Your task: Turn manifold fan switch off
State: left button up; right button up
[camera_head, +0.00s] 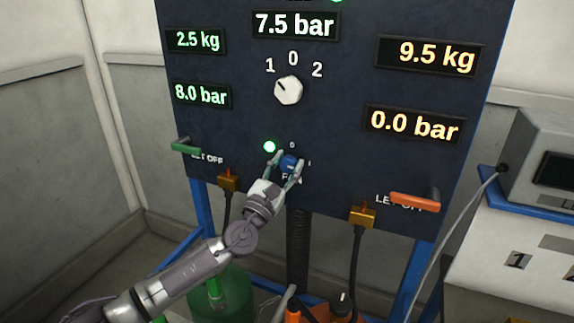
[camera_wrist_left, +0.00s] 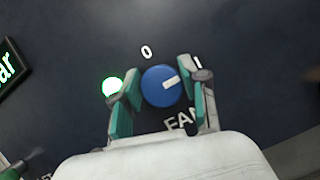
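The manifold fan switch is a blue round knob (camera_head: 290,163) low in the middle of the dark panel (camera_head: 340,110). In the left wrist view the knob (camera_wrist_left: 161,88) has a white mark pointing right and slightly up, toward the "1" and away from the "0". A green lamp (camera_head: 269,147) glows at its left. My left gripper (camera_head: 286,166) has its fingers on either side of the knob. In the left wrist view the gripper (camera_wrist_left: 162,92) is open, with gaps visible between both fingers and the knob. My right gripper is not in view.
A white selector knob (camera_head: 288,90) sits above on the panel. A green handle (camera_head: 186,146) is at left and an orange handle (camera_head: 415,201) at right. Orange connectors (camera_head: 229,180) with cables hang at the panel's lower edge. A grey device (camera_head: 545,160) stands at right.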

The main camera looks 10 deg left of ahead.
pick_arm(q)
jog(key=c, duration=0.6)
jog(key=shift+o, duration=0.2)
jog(key=shift+n, duration=0.4)
jog(key=n+y, duration=0.1)
jog(key=n, duration=0.1)
jog(key=n+y+b, duration=0.1)
jog(key=n+y, duration=0.1)
jog(key=n, duration=0.1)
jog(key=shift+f+t, duration=0.1)
jog(key=shift+t, duration=0.3)
jog(key=n+y, duration=0.1)
jog(key=n, duration=0.2)
jog(key=n+y, duration=0.2)
jog(key=n, duration=0.1)
jog(key=shift+a+n+y, duration=0.1)
jog(key=shift+n+y, duration=0.2)
jog(key=shift+n, duration=0.1)
jog(key=n+y, duration=0.1)
jog(key=n, duration=0.2)
jog(key=n+g+y+p, duration=0.1)
jog(key=n, duration=0.2)
jog(key=shift+g+y, duration=0.3)
jog(key=n+g+p, duration=0.1)
jog(key=n, duration=0.1)
jog(key=n+y+p, duration=0.1)
jog(key=n, duration=0.2)
jog(key=shift+a+g, duration=0.15)
jog(key=shift+g, duration=0.25)
jog(key=shift+n, duration=0.3)
